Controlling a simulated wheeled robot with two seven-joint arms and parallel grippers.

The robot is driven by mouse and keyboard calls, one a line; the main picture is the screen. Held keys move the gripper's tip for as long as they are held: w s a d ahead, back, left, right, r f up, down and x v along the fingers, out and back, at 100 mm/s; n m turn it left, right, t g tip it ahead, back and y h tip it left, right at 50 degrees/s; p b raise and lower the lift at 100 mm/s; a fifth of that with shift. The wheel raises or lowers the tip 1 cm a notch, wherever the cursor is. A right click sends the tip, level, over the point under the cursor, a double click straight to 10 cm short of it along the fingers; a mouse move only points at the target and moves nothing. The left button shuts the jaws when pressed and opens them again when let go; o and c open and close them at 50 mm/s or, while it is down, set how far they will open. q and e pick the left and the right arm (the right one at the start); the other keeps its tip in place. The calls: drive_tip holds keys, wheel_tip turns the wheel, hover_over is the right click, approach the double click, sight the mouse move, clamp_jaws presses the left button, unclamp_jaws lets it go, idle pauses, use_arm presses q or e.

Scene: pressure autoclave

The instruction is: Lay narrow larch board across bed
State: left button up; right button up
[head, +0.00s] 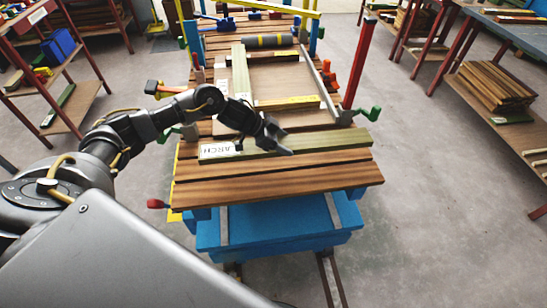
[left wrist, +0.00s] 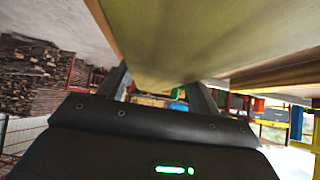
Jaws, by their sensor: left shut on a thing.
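The narrow larch board (head: 325,143) is pale green-yellow with a white label reading "ARCH" at its left end. It lies crosswise over the near part of the brown slatted bed (head: 275,193). I cannot tell whether it touches the slats. My left gripper (head: 278,141) is over the board's middle and shut on it. In the left wrist view the board (left wrist: 200,35) fills the upper middle, between the two fingers of the gripper (left wrist: 160,90). The fingertips are partly hidden by the board. My right gripper is not in view.
Another greenish board (head: 240,75) lies lengthwise on the bed, beside a pale panel (head: 285,80). A red post (head: 358,62) and green clamp handle (head: 368,113) stand at the bed's right. Shelves (head: 55,85) stand left, a rack with stacked boards (head: 490,85) right. The floor between is clear.

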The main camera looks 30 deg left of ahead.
use_arm(q)
drive_tip(key=shift+s+a+f, duration=0.3)
drive_tip(key=shift+s+f, duration=0.05)
drive_tip(key=shift+f, duration=0.25)
drive_tip(key=shift+s+a+f, duration=0.3)
drive_tip(key=shift+f, duration=0.25)
drive_tip(key=shift+s+a+f, duration=0.3)
drive_tip(key=shift+s+f, duration=0.05)
drive_tip(key=shift+f, duration=0.25)
drive_tip(key=f, duration=0.3)
drive_tip(key=shift+s+a, duration=0.15)
drive_tip(key=shift+s, duration=0.1)
drive_tip(key=shift+f, duration=0.25)
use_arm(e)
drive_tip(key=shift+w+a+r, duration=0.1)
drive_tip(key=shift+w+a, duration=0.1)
use_arm(q)
drive_tip(key=shift+f, duration=0.1)
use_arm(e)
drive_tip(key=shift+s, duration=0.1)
use_arm(q)
drive_tip(key=o, duration=1.6)
drive_tip(key=shift+f, duration=0.1)
drive_tip(key=shift+c, duration=0.2)
